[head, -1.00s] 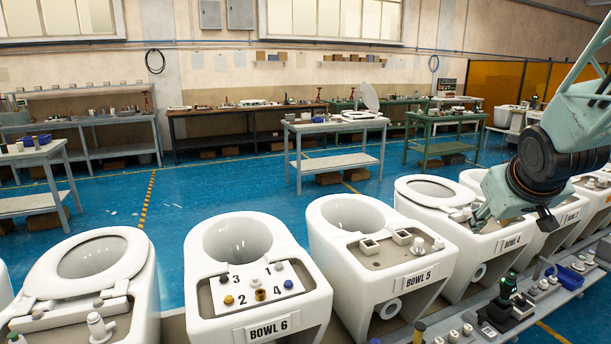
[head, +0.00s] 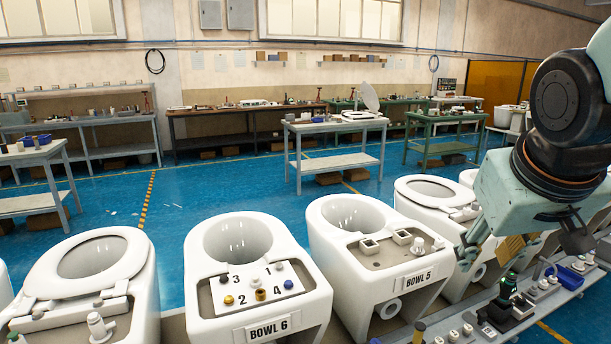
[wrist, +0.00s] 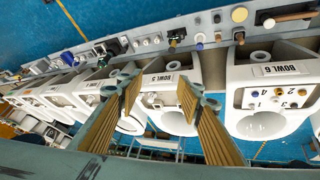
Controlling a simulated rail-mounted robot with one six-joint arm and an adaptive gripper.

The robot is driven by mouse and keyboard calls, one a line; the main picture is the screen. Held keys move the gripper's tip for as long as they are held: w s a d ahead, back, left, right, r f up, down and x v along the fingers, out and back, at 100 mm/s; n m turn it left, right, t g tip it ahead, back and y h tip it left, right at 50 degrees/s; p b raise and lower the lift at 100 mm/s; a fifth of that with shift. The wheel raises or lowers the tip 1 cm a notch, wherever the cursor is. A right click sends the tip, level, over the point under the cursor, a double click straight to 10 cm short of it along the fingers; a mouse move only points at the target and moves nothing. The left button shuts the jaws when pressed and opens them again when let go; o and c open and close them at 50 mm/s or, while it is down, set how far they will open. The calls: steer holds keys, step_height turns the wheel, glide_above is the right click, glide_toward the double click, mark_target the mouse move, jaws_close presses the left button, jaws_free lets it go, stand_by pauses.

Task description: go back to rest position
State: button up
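My gripper (head: 488,256) is at the right of the head view, above the row of toilets. It hangs over the area just right of the toilet marked Bowl 5 (head: 332,228). In the wrist view my gripper (wrist: 160,92) shows two yellow-ribbed fingers spread apart with nothing between them. It is open and empty. The Bowl 5 toilet (wrist: 168,98) shows behind the gap, upside down. My arm hides much of the toilets farther right in the head view.
The Bowl 6 toilet (head: 208,292), with numbered fittings, stands left of Bowl 5. A toilet with a seat (head: 140,290) is at far left. A parts shelf (head: 540,308) runs along the front right. Workbenches (head: 335,160) stand behind, across open blue floor (head: 240,185).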

steer(key=s+a+g+y, duration=0.1)
steer(key=s+a, duration=0.4)
steer(key=s, duration=0.5)
steer(key=s+a+g+y, duration=0.1)
steer(key=s+a, duration=0.4)
steer(key=s, duration=0.5)
steer(key=shift+f, duration=0.35)
